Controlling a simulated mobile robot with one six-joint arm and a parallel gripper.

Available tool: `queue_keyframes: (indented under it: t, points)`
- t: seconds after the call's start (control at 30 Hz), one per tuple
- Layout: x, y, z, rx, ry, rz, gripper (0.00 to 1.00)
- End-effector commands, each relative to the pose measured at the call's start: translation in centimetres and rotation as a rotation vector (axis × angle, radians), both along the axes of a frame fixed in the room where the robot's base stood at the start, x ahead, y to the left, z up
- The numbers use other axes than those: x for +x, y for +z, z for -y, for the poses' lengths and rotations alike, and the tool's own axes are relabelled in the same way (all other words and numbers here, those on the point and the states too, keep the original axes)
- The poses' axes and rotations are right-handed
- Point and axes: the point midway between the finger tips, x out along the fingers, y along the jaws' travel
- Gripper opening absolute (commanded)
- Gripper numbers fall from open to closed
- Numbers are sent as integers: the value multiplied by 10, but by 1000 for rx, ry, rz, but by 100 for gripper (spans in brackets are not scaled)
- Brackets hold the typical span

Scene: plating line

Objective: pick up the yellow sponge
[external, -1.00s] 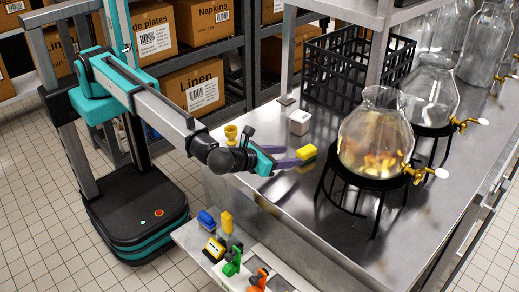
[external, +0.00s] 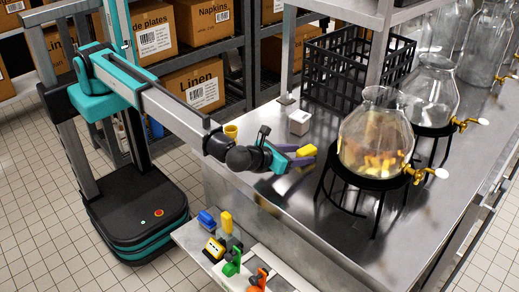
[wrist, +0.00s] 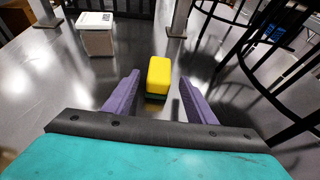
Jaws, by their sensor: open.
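The yellow sponge (external: 307,151) is a small block with a dark green underside, on the steel counter. In the wrist view, the sponge (wrist: 159,75) lies straight ahead, close to the fingertips and in line with the gap between them. My gripper (external: 299,155) is open, with two purple fingers low over the counter. In the wrist view, clear space shows on both sides of the sponge, and neither finger appears to touch it. How far the tips reach along its sides is hard to tell.
A white box (external: 299,122) stands behind the sponge, left of the black crate (external: 345,75). A glass dispenser (external: 376,135) on a black stand (external: 374,184) is close on the right. A yellow cup (external: 231,131) shows behind my wrist. The counter's front (external: 300,210) is clear.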

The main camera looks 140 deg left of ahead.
Motion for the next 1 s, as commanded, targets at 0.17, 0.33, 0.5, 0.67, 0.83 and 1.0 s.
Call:
queue_keyframes:
  t: [0.17,0.33,0.5,0.67,0.83,1.0]
  points:
    - [0,-3,-20,0,1,0,51]
    - [3,-11,-34,0,-1,0,51]
    - [3,-14,-37,0,-1,0,51]
    - [3,-14,-37,0,-1,0,51]
    - [3,-14,-37,0,-1,0,51]
    - [3,-13,-37,0,-1,0,42]
